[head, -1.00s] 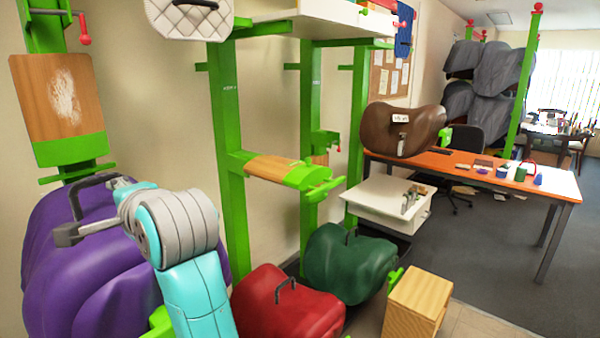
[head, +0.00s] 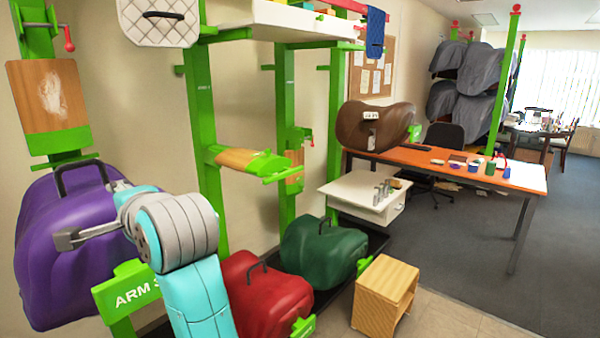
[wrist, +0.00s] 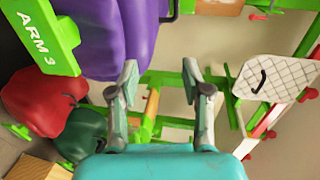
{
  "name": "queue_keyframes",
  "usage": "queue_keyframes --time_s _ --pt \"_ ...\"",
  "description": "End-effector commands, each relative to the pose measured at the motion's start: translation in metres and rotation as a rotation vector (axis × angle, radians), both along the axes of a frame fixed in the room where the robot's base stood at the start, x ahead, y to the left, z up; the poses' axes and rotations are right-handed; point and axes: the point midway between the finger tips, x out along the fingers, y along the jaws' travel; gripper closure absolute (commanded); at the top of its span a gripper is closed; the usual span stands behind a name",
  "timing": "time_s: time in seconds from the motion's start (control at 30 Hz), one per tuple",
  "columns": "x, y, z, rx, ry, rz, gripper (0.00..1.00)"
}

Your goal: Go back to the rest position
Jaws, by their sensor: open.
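My gripper (wrist: 160,75) is open and empty in the wrist view, its two fingers apart with the green frame and wall behind them. In the head view my gripper (head: 72,240) shows in front of a purple saddle (head: 50,255). The purple saddle has a dark handle on top and is at the left, beside a green arm marked ARM 3 (head: 132,292). In the wrist view the purple saddle (wrist: 118,35) is at the upper left; its handle is beyond the fingertips, and no contact shows.
A red saddle (head: 268,300) and a green saddle (head: 325,255) sit low by the green rack (head: 205,150). A small wooden stool (head: 385,297) and a white drawer unit (head: 360,208) stand right of them. A brown saddle (head: 355,128) is by the desk (head: 425,157).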

Motion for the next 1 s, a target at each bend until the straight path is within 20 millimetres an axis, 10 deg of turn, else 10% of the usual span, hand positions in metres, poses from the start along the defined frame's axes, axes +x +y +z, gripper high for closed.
queue_keyframes --time_s 0.57,1.0 --pt "0.019 -0.040 -0.089 -0.072 -0.063 -0.056 0.52" --pt "0.014 -0.139 -0.245 -0.240 -0.186 -0.163 0.52"
